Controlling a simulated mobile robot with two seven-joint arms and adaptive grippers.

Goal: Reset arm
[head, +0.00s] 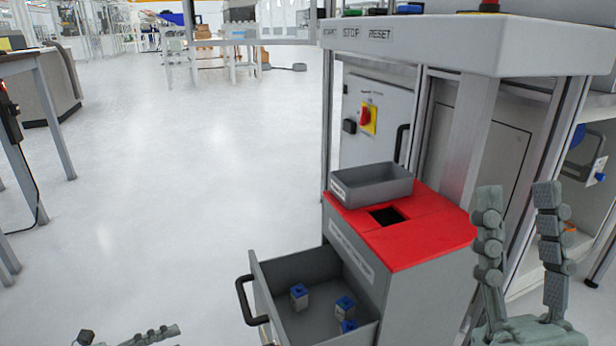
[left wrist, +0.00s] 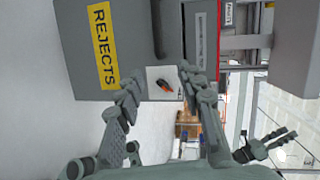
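My right gripper (head: 518,200) stands at the right of the head view. Its two fingers point up and are spread apart with nothing between them, in front of the workstation and right of the red-topped cabinet. My left gripper (head: 128,336) shows only by its fingertips at the bottom left edge of the head view. In the left wrist view the left gripper (left wrist: 160,80) has its fingers apart, with no object held between them. The right gripper (left wrist: 270,145) also shows there at the lower right. The rest of the left arm is hidden.
A grey cabinet with a red top (head: 420,240) carries a grey bin (head: 370,185). Its open drawer (head: 318,265) holds a few blue-and-grey parts (head: 299,296). A workstation panel (head: 440,40) is behind. A yellow REJECTS label (left wrist: 103,45) shows in the left wrist view. Open floor lies left.

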